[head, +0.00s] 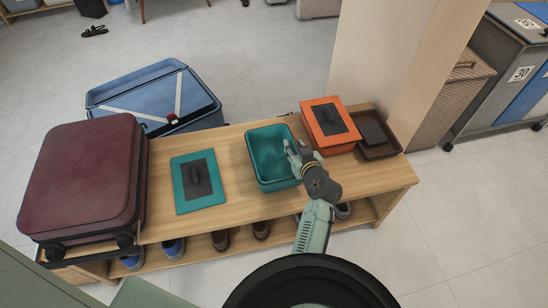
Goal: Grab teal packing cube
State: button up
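A teal open-topped box (256,167) stands on the wooden bench, and its inside looks empty. A flat teal piece with a dark centre panel and a dark handle (183,197) lies to its left; it looks like a lid or a thin cube. I cannot tell for certain which of the two is the packing cube. My gripper (295,149) is over the right side of the open teal box, fingers apart, near its right wall. I cannot tell whether a finger touches the wall. My gripper and wrist hide part of that wall.
An orange box with a dark panel (345,146) and a brown tray (391,151) holding a dark item stand right of the gripper. A maroon suitcase (85,180) fills the bench's left end. A blue case (140,98) is behind the bench (233,213). Shoes sit below.

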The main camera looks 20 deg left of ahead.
jog(key=shift+w, duration=0.1)
grip_shut()
dwell(0.3)
